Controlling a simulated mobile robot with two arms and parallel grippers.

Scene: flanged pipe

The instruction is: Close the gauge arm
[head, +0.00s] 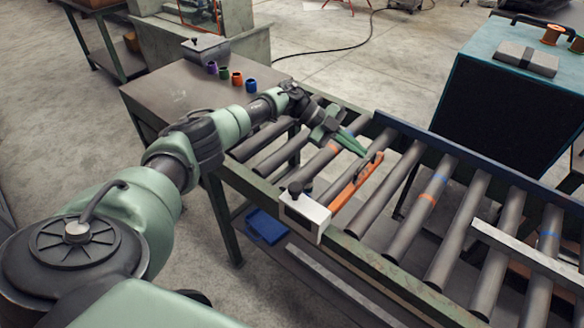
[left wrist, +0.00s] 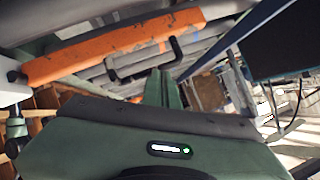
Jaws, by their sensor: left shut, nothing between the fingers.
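The gauge arm is an orange bar (head: 349,189) hinged at a white block (head: 304,215) on the near rail of the roller conveyor. It extends over the rollers, roughly parallel to them. A black handle (head: 369,165) is near its far end. My left gripper (head: 359,148), with green fingers, is shut and empty beside the far end of the arm. In the left wrist view the orange bar (left wrist: 110,45) crosses the upper left, and its black handle (left wrist: 147,62) is close to my left fingertips (left wrist: 160,75). I cannot tell whether they touch. My right gripper is not in view.
The conveyor's blue far rail (head: 450,150) runs behind the gripper. A grey metal bar (head: 530,250) lies across the rollers at right. A table (head: 185,95) with several small coloured cups stands at left. A teal-topped cabinet (head: 520,95) stands at right.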

